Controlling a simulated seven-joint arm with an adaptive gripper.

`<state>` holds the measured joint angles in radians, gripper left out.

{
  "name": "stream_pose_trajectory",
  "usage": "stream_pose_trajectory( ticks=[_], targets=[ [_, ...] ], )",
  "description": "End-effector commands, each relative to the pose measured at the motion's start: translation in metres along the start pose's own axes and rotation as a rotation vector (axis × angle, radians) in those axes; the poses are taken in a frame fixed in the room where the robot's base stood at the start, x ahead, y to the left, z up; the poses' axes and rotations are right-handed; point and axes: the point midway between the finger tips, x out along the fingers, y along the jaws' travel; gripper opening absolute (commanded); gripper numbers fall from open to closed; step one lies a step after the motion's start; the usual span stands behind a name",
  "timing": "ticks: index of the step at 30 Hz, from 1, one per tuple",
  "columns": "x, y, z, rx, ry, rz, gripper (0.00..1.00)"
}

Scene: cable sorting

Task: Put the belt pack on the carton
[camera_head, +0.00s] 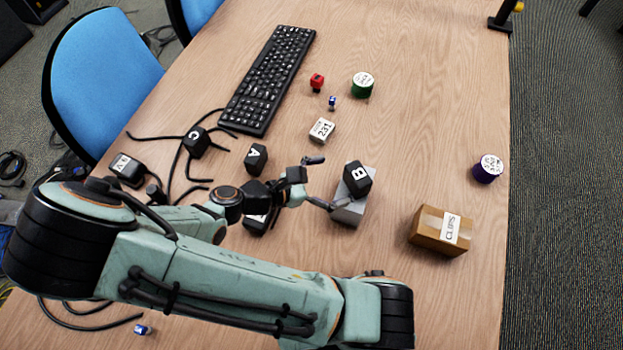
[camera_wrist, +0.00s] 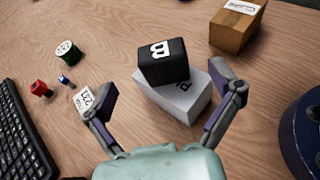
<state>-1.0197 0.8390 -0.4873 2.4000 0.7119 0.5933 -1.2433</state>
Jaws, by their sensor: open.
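A brown cardboard carton labelled CLIPS (camera_head: 441,231) stands at the right of the table; it also shows at the top right of the wrist view (camera_wrist: 232,30). A black block marked B (camera_head: 357,179) rests on a pale grey box (camera_head: 350,212); in the wrist view the block (camera_wrist: 163,62) sits on the box (camera_wrist: 185,102). No label reads belt pack, so I cannot tell which black item it is. My gripper (camera_head: 318,182) is open and empty, just left of the block and grey box. In the wrist view its fingers (camera_wrist: 165,90) are spread, apart from the block.
Black blocks marked A (camera_head: 256,159) and C (camera_head: 196,141), cables and another black device (camera_head: 127,169) lie left. A white 231 box (camera_head: 322,130), red cube (camera_head: 317,81), green spool (camera_head: 363,84) and keyboard (camera_head: 268,80) are behind. A purple spool (camera_head: 487,169) stands near the right edge.

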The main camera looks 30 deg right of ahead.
Motion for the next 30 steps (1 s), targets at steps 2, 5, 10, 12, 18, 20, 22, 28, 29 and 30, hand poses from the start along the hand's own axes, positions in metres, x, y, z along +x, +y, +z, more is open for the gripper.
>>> stream_pose_trajectory(
  ticks=[2,5,10,12,18,20,22,28,29,30],
  targets=[
    [-0.019,0.002,-0.001,0.0,0.003,0.008,0.91],
    [-0.037,0.001,-0.001,0.001,0.002,0.005,0.91],
    [-0.055,0.0,-0.001,0.006,0.011,-0.006,0.91],
    [-0.055,-0.005,-0.002,0.036,0.059,-0.043,0.91],
    [-0.06,-0.037,-0.004,0.337,0.434,-0.355,0.91],
    [-0.07,-0.048,0.002,0.472,0.57,-0.476,0.91],
    [-0.083,-0.058,0.013,0.633,0.704,-0.604,0.91],
    [-0.112,-0.083,0.052,1.027,0.936,-0.83,0.91],
    [-0.114,-0.086,0.056,1.072,0.952,-0.849,0.91],
    [-0.117,-0.091,0.06,1.121,0.968,-0.867,0.91]
  ],
)
